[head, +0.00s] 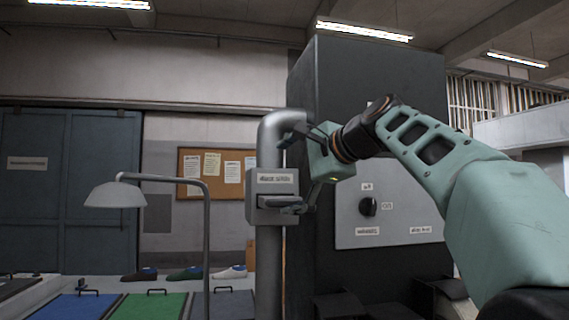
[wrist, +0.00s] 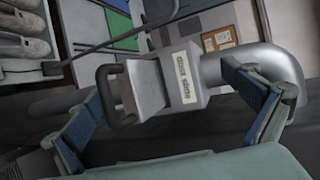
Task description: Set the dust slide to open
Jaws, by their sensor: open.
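The dust slide (head: 275,180) is a grey boxed fitting on a vertical metal pipe, with a label on its upper face. In the wrist view the dust slide (wrist: 187,80) appears turned sideways, its label readable. A bar handle (wrist: 105,95) stands at its left end there, with a plain grey plate between handle and label. My gripper (head: 292,172) is at the right front of the pipe in the head view. In the wrist view my gripper (wrist: 165,92) has its blue-padded fingers spread wide on either side of the fitting. No grip on the handle shows.
The pipe (head: 268,270) runs down below the fitting and bends at the top. A dark cabinet (head: 330,90) with a control panel (head: 390,215) stands close behind my arm.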

